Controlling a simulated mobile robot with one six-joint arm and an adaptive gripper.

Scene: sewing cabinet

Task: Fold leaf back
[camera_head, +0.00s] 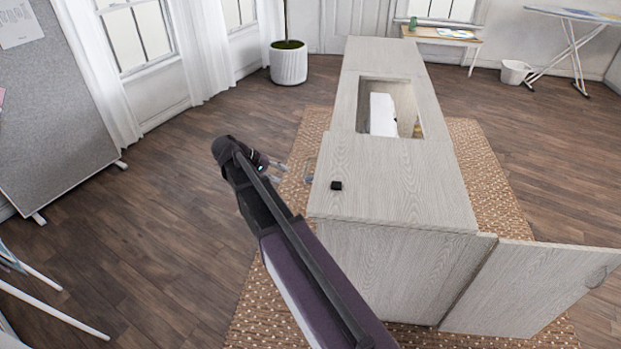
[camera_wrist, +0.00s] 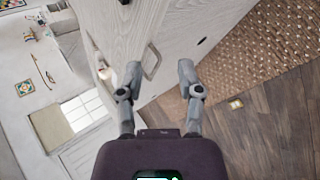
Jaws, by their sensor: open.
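The pale wood-grain sewing cabinet (camera_head: 370,265) stands in the middle of the head view. Its top is laid out flat, with a near panel (camera_head: 400,190), an opening in the middle and a far panel (camera_head: 385,55). I cannot tell for sure which panel is the leaf. A metal handle (camera_head: 310,168) sticks out at the left edge of the near panel; the wrist view shows a handle (camera_wrist: 152,62) too. My gripper (camera_head: 279,168) is left of that edge, open and empty. In the wrist view its fingers (camera_wrist: 160,74) are spread either side of the handle, apparently without touching it.
A white machine (camera_head: 383,115) sits in the opening. A cabinet door (camera_head: 530,290) stands open at lower right. A patterned rug (camera_head: 485,165) lies under the cabinet.

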